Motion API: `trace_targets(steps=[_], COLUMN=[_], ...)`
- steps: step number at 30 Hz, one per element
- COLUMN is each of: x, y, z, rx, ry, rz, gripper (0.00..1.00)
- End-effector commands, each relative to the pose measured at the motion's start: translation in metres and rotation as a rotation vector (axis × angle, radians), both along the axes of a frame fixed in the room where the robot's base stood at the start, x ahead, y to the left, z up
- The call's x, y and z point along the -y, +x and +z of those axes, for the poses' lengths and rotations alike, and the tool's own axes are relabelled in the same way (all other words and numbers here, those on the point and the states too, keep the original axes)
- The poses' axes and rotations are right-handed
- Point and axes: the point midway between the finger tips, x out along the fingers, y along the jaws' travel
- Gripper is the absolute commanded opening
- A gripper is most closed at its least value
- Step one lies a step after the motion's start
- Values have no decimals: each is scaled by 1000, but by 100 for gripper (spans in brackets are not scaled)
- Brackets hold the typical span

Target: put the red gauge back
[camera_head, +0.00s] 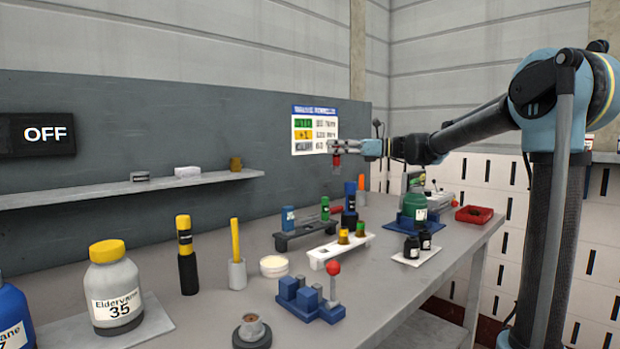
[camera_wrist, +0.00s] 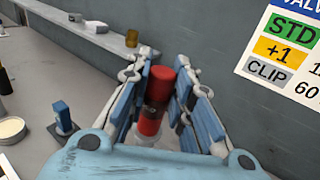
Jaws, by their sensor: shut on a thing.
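My gripper (camera_head: 330,147) is raised above the back of the bench, in front of the wall poster. It is shut on the red gauge (camera_head: 337,160). In the wrist view the red gauge (camera_wrist: 161,78), with a dark band and a paler lower part, sits between my gripper's fingers (camera_wrist: 157,92). A dark rack (camera_head: 290,240) stands on the bench below and to the left of my gripper. It carries a blue gauge (camera_head: 288,218) at its left end and a green gauge (camera_head: 325,208) near its right end. The gauge is apart from the rack.
A blue fixture with a red-knobbed lever (camera_head: 333,285) is nearer. Tall blue and orange pieces (camera_head: 350,196) stand right of the dark rack. A shelf (camera_head: 100,194) runs along the wall.

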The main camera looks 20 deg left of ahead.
Motion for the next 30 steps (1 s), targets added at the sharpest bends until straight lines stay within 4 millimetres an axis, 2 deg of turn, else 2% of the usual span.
trace_targets(steps=[5,8,18,21,24,30], x=[2,-6,-51,-57,-59,-60], y=[0,-11,-95,-110,-118,-119], z=[-2,-11,-68,-78,-83,-95], rx=[0,0,-1,-1,-1,-1], ry=[0,0,1,0,0,0], rz=[-1,23,178,206,219,221], gripper=[0,0,0,0,0,0])
